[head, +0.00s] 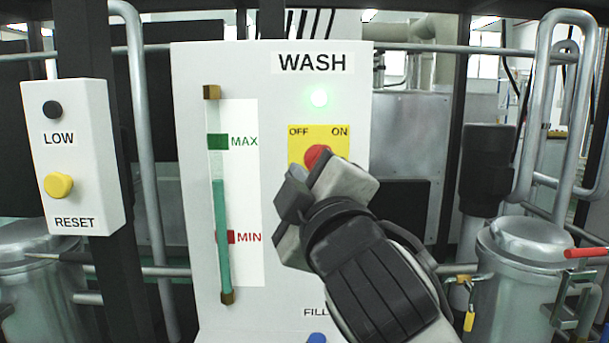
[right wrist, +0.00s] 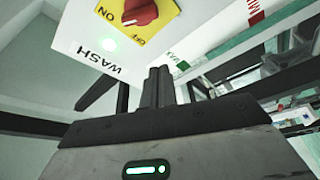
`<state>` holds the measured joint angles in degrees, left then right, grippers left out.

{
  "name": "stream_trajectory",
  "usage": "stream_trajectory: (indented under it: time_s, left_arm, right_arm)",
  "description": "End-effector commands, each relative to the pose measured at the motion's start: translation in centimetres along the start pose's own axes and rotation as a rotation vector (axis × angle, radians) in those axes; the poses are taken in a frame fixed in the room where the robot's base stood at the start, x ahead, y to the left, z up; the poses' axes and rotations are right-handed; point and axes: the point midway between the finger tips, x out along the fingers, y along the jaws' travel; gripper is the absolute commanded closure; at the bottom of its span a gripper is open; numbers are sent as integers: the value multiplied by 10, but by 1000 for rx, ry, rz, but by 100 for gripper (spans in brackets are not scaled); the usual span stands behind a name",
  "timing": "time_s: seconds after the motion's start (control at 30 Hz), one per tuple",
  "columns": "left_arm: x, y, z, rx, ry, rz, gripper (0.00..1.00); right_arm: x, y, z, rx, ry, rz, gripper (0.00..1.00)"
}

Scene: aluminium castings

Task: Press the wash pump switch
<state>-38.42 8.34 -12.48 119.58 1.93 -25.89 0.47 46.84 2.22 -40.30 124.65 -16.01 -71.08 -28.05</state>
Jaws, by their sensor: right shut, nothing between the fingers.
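The wash panel (head: 270,75) is a white box labelled WASH. Its wash pump switch (head: 317,153) is a red knob on a yellow plate (head: 298,146) marked OFF and ON. A green lamp (head: 319,98) glows above it. My right gripper (head: 300,180) is in front of the plate, just below the knob, and hides the lower part of both. In the right wrist view the red knob (right wrist: 139,11) shows whole enough near the top, apart from the shut, empty fingers (right wrist: 159,85). My left gripper is not in view.
A level gauge (head: 220,200) with MAX and MIN marks is left of the switch. A blue button (head: 317,338) sits by the FILL label below. A LOW/RESET box (head: 75,120) with a yellow button hangs at left. Metal canisters (head: 525,250) and pipes stand either side.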

Motion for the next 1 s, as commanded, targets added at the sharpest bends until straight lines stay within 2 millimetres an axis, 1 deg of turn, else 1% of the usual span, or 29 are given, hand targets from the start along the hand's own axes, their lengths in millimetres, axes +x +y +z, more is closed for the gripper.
stream_trajectory:
  time_s: [0.2,0.43,0.47,0.53,0.7,0.83,1.0]
  left_arm:
    - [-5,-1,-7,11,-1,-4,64]
    - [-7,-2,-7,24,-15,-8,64]
    - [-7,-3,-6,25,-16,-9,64]
    - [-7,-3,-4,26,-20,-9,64]
    - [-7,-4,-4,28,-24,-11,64]
    - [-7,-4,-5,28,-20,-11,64]
    - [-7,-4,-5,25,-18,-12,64]
  right_arm:
    - [44,2,-1,0,-3,-2,100]
    - [88,2,-1,0,-2,-1,100]
    - [88,1,4,0,-4,-2,100]
    - [82,0,16,-1,-3,-1,100]
    - [75,0,33,0,-1,0,100]
    - [73,0,38,1,1,-1,100]
    - [72,0,39,1,1,-1,100]
